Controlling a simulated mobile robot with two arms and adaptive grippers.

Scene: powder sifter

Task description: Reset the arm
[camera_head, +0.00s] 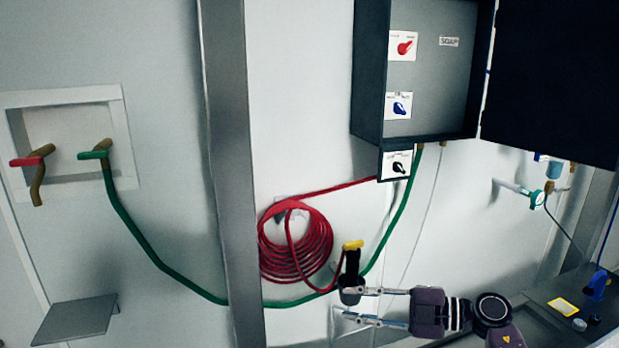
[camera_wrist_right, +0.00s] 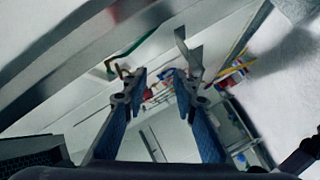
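My right gripper (camera_head: 346,303) comes in from the lower right in the head view, its two fingers apart and pointing left. In the right wrist view the same gripper (camera_wrist_right: 160,85) shows blue-padded fingers spread with nothing between them. In the head view the upper fingertip overlaps the lower end of a black spray nozzle with a yellow top (camera_head: 352,246); I cannot tell whether they touch. The nozzle is upright near the wall. My left gripper is in neither view.
A coiled red hose (camera_head: 296,249) hangs on the wall, with a green hose (camera_head: 160,262) running below it. A grey post (camera_head: 230,150) stands left of the coil. An open dark box (camera_head: 435,70) with switches is above. A dark counter (camera_head: 545,290) lies at the right.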

